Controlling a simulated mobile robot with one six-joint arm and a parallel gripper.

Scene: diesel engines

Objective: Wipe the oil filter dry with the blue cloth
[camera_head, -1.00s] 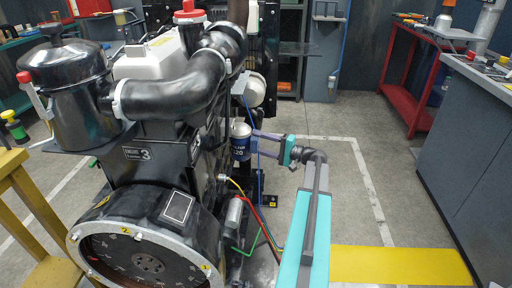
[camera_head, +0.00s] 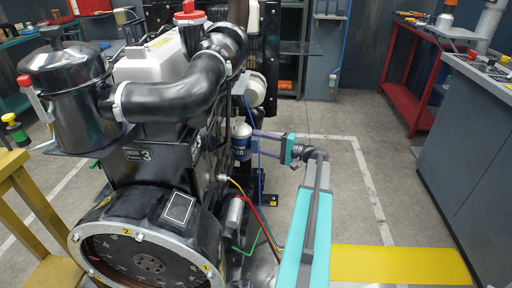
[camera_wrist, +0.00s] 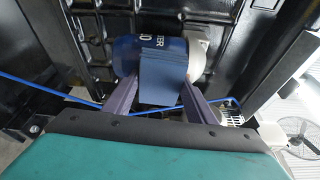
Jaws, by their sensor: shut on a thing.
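The oil filter (camera_head: 241,131) is a cylinder, blue with white lettering and a pale end, on the side of the engine. It also shows in the wrist view (camera_wrist: 126,52), lying across the top middle. The blue cloth (camera_wrist: 162,80) is a flat dark-blue piece between my fingers, in front of the filter and overlapping its lettering. It appears to touch the filter; exact contact is hard to tell. My gripper (camera_wrist: 160,98) is shut on the cloth, with a finger at each side. In the head view my gripper (camera_head: 257,144) reaches the filter from the right.
The black engine (camera_head: 160,170) fills the left half of the head view. A thin blue cable (camera_wrist: 48,90) crosses behind my fingers. Coloured hoses (camera_head: 251,205) hang below the filter. Open floor (camera_head: 350,185) lies right of the engine, before a grey workbench (camera_head: 465,140).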

